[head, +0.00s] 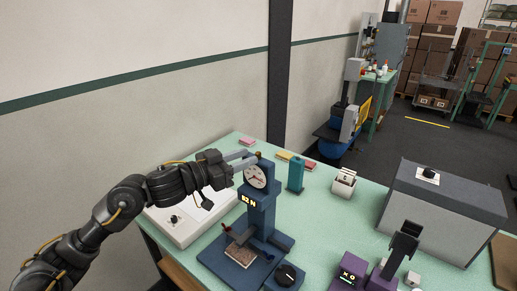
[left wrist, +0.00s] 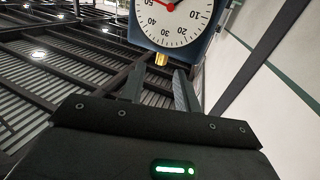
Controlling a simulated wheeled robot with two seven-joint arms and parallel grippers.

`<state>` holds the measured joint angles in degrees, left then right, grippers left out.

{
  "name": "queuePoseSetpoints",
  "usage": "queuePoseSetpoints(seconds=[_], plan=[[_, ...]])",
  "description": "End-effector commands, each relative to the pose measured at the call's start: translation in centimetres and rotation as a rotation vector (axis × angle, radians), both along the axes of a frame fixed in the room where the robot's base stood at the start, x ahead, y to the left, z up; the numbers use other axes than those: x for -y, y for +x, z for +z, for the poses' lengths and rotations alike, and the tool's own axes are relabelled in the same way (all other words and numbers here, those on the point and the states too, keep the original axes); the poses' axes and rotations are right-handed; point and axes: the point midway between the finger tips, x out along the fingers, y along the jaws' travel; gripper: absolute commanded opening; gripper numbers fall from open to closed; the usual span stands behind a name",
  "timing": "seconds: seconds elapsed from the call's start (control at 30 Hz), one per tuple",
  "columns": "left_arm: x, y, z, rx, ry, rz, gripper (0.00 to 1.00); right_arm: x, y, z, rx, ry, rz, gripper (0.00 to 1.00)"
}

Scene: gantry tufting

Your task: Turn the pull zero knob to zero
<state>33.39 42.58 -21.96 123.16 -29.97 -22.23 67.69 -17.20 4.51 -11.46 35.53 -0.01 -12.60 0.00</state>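A small brass knob (head: 258,154) sits on the dial housing's top edge. The left wrist view shows the dial (left wrist: 178,18) upside down with the brass knob (left wrist: 160,59) under it. My left gripper (head: 248,157) is at the top of the dial, fingers spread. In the left wrist view, the knob appears between the fingertips, with gaps on both sides; depth is unclear.
A black round knob (head: 287,274) sits on a blue box in front of the stand. A white panel box (head: 180,221) lies under my left arm. A grey box (head: 440,210) and a purple device (head: 352,274) are at the right.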

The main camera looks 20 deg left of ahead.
Motion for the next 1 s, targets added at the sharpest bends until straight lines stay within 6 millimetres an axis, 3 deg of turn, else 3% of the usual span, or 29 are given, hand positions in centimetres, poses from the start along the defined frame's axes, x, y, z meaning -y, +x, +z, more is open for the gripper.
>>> queuePoseSetpoints(seconds=[0.3,0.67,0.93,1.0], plan=[[2.8,3.4,0.1,-0.001,-0.002,0.001,0.32,0.4,0.0,1.4,0.0,-0.004,0.002,0.36],[3.2,3.9,-0.1,0.0,0.0,0.002,0.32,0.3,0.0,1.4,0.0,-0.004,0.002,0.36],[3.1,3.9,-0.1,0.0,0.0,0.002,0.01,0.1,0.0,1.4,0.0,-0.001,0.001,0.36],[3.1,3.8,-0.1,0.0,0.0,0.002,0.0,0.0,0.0,1.4,0.0,0.0,0.0,0.36]])
